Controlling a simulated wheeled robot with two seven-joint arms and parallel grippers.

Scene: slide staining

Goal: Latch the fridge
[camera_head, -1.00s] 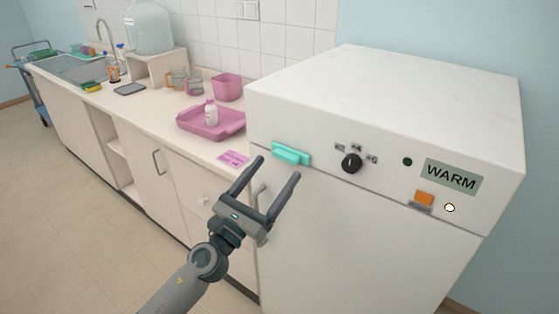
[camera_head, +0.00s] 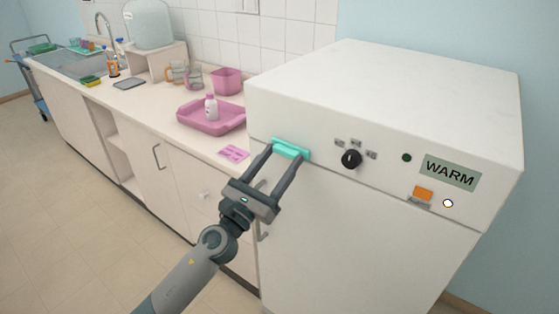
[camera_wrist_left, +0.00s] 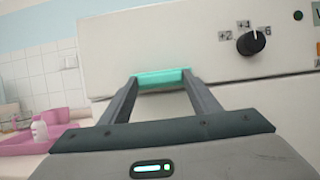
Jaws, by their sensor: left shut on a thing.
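The white fridge (camera_head: 350,230) stands at the right with its door closed or nearly so; I cannot tell if it is fully seated. A teal latch handle (camera_head: 291,149) sits at the upper left of its front, on the line between the control panel and the door. My left gripper (camera_head: 286,152) has its fingers on the two ends of the teal handle and is shut on it. The left wrist view also shows the handle (camera_wrist_left: 162,79) spanning between both fingertips. My right gripper is not in view.
On the fridge panel are a black dial (camera_head: 351,159), an orange switch (camera_head: 423,193) and a WARM label (camera_head: 450,172). The counter at the left holds a pink tray (camera_head: 195,121) with a bottle (camera_head: 211,108) and a pink bin (camera_head: 227,81). Open floor lies at the lower left.

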